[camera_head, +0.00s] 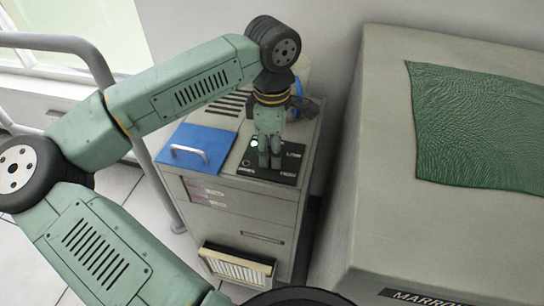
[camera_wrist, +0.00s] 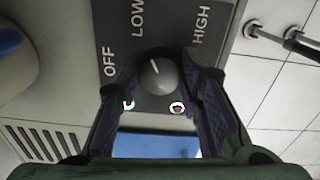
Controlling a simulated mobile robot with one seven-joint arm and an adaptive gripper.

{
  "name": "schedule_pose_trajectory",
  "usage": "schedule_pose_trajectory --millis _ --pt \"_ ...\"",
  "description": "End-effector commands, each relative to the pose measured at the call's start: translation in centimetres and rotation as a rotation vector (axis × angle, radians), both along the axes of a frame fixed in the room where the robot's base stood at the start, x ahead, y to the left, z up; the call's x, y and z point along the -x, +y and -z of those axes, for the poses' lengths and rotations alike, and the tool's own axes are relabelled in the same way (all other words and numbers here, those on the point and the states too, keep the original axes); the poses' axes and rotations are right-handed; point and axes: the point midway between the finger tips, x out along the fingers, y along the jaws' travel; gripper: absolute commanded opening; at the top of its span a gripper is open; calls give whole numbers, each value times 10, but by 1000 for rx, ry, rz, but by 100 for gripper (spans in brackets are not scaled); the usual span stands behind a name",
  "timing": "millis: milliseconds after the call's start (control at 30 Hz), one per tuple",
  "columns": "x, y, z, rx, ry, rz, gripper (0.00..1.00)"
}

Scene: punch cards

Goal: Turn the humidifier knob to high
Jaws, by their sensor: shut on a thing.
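The humidifier (camera_head: 245,222) is a grey cabinet with a black control panel (camera_head: 285,176) on its top. The grey round knob (camera_wrist: 160,73) shows in the wrist view, with OFF, LOW and HIGH printed around it. Its white pointer mark tilts up and slightly left, towards LOW. My gripper (camera_head: 269,160) points down over the panel and hides the knob in the head view. In the wrist view my gripper (camera_wrist: 163,82) has one finger on each side of the knob and is shut on it.
A blue lid with a handle (camera_head: 197,149) lies left of the panel. Two small indicators (camera_wrist: 177,107) sit below the knob. A large grey box with a green cloth (camera_head: 475,125) stands close on the right. A grey rail (camera_head: 95,62) and tiled floor are on the left.

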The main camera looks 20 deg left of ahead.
Motion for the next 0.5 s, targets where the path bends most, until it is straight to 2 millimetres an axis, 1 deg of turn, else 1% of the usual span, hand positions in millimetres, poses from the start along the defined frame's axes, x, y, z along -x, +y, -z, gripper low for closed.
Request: schedule_pose_trajectory --millis 33,500 --pt "1 -1 5 2 2 47 6" --pt "1 -1 4 2 4 494 6"
